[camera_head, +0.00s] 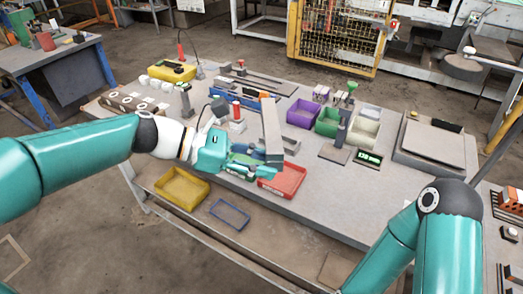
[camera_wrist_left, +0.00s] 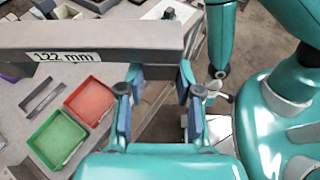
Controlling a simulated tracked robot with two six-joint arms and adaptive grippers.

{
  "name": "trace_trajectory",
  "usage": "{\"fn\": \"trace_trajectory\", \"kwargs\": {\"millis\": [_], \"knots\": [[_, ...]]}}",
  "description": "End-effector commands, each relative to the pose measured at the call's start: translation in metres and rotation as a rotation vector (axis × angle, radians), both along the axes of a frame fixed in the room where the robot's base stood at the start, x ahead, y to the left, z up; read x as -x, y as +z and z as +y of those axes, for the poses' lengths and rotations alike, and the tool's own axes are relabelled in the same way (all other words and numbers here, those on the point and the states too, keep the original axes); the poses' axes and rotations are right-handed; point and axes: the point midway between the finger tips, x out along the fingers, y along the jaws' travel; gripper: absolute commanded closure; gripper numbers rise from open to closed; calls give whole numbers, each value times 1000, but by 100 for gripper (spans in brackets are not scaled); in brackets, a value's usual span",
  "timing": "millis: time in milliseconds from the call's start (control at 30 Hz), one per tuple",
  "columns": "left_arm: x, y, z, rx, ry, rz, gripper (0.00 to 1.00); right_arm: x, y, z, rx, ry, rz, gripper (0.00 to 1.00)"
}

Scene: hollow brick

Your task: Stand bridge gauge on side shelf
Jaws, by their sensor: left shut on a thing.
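A long grey bar, the bridge gauge (camera_head: 271,128), stands out above the front of the bench in the head view. In the left wrist view the gauge (camera_wrist_left: 120,37) crosses the top, with a white label reading "122 mm". My left gripper (camera_head: 256,171) is shut on it near its lower end in the head view; the exact contact is partly hidden. The left fingers (camera_wrist_left: 160,100) show below the bar in the wrist view. A lower brown shelf (camera_head: 262,240) runs along the bench's near side. My right arm is at the right, its gripper out of frame.
A red tray (camera_head: 290,182) lies below the gauge. A yellow tray (camera_head: 181,187) and a blue frame (camera_head: 230,214) are at the near side. The bench's front right is clear.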

Motion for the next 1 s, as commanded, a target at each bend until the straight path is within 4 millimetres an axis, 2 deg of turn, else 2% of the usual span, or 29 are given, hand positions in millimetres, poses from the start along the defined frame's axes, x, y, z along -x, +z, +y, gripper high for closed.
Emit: {"fn": "trace_trajectory", "kwargs": {"millis": [167,267,367,467,567,667,800,900,1000], "knots": [[-1,1,1,2,2,-2,100,0,0,0,0,0,-1,39],[-5,-2,8,2,19,-1,100,-1,0,0,0,0,-1,39],[-14,-11,25,1,58,1,100,-1,0,0,0,0,-1,39],[-26,-30,53,0,120,5,100,-1,0,0,0,0,-1,39],[-32,-62,89,-1,206,11,100,-1,0,0,0,0,-1,39],[-33,-102,129,0,323,14,100,-1,0,0,0,0,-1,39],[-21,-163,180,1,491,20,100,-1,0,0,-1,0,-1,39],[-7,-197,203,2,585,20,100,-1,0,0,-1,0,-1,39],[7,-222,213,2,644,16,100,-1,0,0,-1,0,-1,39]]}}
